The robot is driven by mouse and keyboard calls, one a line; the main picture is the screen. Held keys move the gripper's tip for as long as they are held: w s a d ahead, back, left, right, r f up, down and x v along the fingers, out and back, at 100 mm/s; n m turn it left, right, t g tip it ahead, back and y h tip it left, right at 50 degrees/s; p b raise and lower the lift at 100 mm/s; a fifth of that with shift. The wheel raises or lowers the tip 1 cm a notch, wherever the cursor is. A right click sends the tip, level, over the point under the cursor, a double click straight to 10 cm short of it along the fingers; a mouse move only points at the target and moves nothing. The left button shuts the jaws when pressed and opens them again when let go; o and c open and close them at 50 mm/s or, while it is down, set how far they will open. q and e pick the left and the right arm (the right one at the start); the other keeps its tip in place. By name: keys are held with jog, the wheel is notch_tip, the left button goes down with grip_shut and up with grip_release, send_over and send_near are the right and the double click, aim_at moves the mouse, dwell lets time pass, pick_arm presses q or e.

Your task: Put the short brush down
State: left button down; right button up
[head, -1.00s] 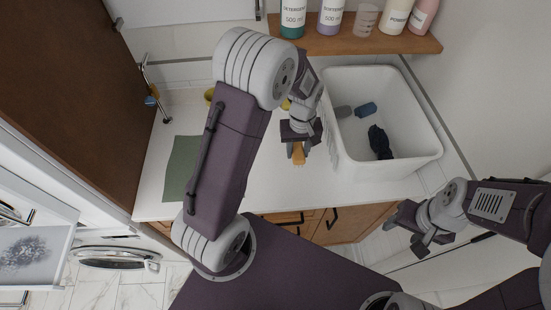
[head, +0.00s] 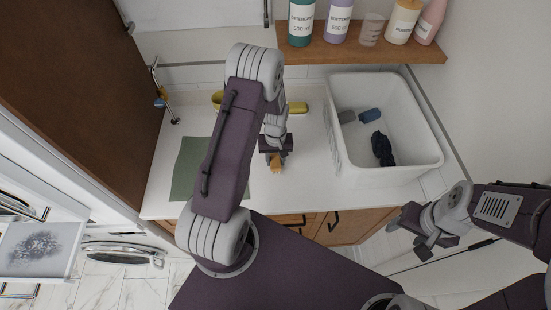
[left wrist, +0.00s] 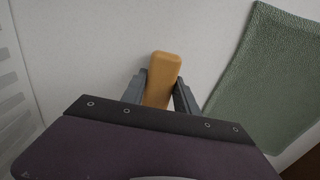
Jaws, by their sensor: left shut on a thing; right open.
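The short brush (left wrist: 161,78) shows as an orange-tan wooden block in the left wrist view, held between the two fingers of my left gripper (left wrist: 160,92). In the head view the brush (head: 276,163) is a small tan patch at the tip of my left gripper (head: 275,158), over the white counter (head: 310,180). I cannot tell whether the brush touches the counter. My right gripper (head: 428,238) is open and empty, in front of the counter at the lower right.
A green mat (head: 190,170) lies on the counter to the left. A white bin (head: 400,178) with dark and blue items inside stands to the right. A yellow object (head: 298,108) lies near the wall. A wooden shelf (head: 365,52) holds several bottles. Counter between mat and bin is mostly clear.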

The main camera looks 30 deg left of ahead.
pick_arm(q)
jog(key=shift+f, duration=0.15)
jog(key=c, duration=0.9)
grip_release()
jog(key=shift+s+d, duration=0.1)
